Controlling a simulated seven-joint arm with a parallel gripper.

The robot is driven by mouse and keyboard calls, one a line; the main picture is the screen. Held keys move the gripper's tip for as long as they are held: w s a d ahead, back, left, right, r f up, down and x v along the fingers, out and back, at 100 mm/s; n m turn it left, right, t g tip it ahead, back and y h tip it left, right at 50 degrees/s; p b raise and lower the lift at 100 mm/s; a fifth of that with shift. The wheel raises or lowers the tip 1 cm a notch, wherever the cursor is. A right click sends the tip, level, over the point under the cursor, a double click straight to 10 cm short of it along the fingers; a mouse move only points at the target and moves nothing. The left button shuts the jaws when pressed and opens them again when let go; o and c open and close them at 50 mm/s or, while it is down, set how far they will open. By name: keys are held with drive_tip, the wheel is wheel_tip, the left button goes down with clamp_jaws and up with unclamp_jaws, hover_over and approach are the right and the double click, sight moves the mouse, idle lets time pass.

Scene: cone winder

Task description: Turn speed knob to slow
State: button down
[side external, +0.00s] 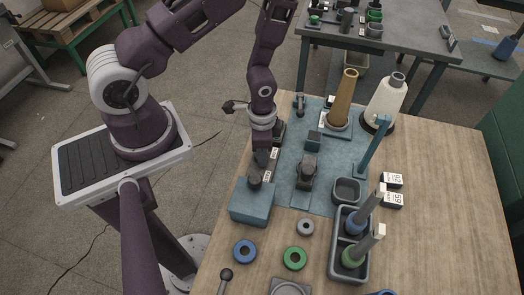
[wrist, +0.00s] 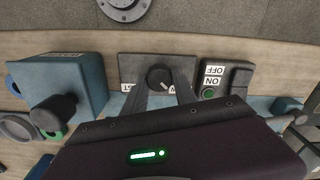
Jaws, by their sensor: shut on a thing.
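The speed knob (wrist: 158,76) is a round dark knob on a dark panel (wrist: 188,66) in the wrist view. White labels (wrist: 127,87) sit low on the panel, partly covered by my fingers, and I cannot read them. My gripper (wrist: 160,88) is shut on the knob, with one grey finger on each side. In the side view my gripper (side external: 263,146) points down at the dark panel between the blue box and the switch box. The knob is hidden there by the gripper, and its pointed setting is not clear.
A blue box (side external: 251,207) with a dark knob on top stands close on the near side. A switch box (wrist: 225,76) with ON and OFF labels and a green button is on the other side. Winder parts and cones (side external: 387,100) stand beyond. Rings lie on the front table.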

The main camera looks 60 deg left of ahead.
idle(0.4)
drive_tip(key=c, duration=1)
unclamp_jaws()
drive_tip(key=shift+r, duration=0.1)
wheel_tip(320, 180, up, 7)
